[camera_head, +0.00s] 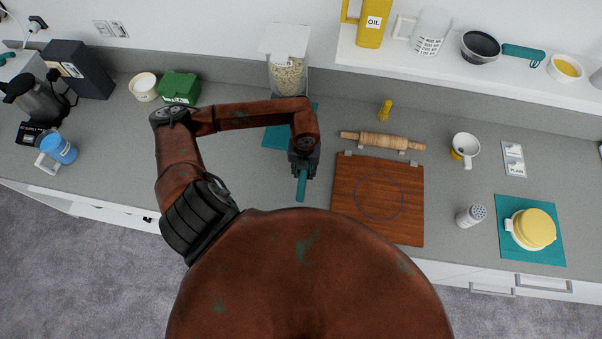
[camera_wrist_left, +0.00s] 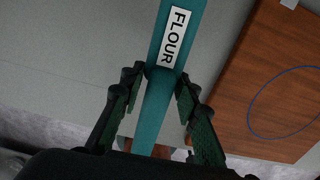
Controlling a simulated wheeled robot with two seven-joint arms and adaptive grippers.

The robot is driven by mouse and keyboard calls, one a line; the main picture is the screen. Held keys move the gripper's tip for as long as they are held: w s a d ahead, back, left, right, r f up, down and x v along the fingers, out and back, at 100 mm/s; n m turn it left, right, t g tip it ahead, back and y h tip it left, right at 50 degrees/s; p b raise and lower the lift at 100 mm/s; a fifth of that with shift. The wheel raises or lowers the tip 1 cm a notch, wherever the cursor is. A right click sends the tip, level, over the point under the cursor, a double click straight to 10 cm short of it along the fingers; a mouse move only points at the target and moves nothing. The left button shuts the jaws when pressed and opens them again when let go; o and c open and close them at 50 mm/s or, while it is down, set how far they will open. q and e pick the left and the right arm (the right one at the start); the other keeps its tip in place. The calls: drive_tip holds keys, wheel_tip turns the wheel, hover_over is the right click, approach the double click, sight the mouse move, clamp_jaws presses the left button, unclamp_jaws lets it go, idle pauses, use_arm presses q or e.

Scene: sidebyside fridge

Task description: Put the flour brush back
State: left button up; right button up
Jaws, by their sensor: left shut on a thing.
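The flour brush shows as a teal handle (camera_head: 301,186) sticking out from my left gripper (camera_head: 303,168) in the head view. In the left wrist view the brush (camera_wrist_left: 153,118) carries a white FLOUR label and runs between the fingers of my left gripper (camera_wrist_left: 160,105), which is shut on it. The brush is over the grey counter, just left of the wooden board (camera_head: 345,215). Its bristles cannot be made out. My right gripper is not in view.
A teal mat (camera_head: 275,137) lies behind my left arm, near a clear oat container (camera_head: 287,75). A rolling pin (camera_head: 382,141) lies behind the board. A green box (camera_head: 180,88) and white bowl (camera_head: 144,87) stand at the back left. A shaker (camera_head: 470,216) stands right of the board.

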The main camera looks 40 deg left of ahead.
use_arm(q)
drive_tip(key=shift+a+f, duration=0.35)
drive_tip(key=shift+f, duration=0.05)
drive_tip(key=f, duration=0.1)
drive_tip(key=p, duration=0.1)
drive_tip(key=f, duration=0.1)
drive_tip(key=shift+a+f+p, duration=0.25)
drive_tip(key=shift+f+p, duration=0.1)
drive_tip(key=shift+p, duration=0.05)
drive_tip(key=shift+f, duration=0.25)
drive_tip(key=shift+f, duration=0.15)
drive_tip(key=shift+f+b, duration=0.15)
drive_tip(key=shift+b, duration=0.15)
drive_tip(key=o, duration=1.2)
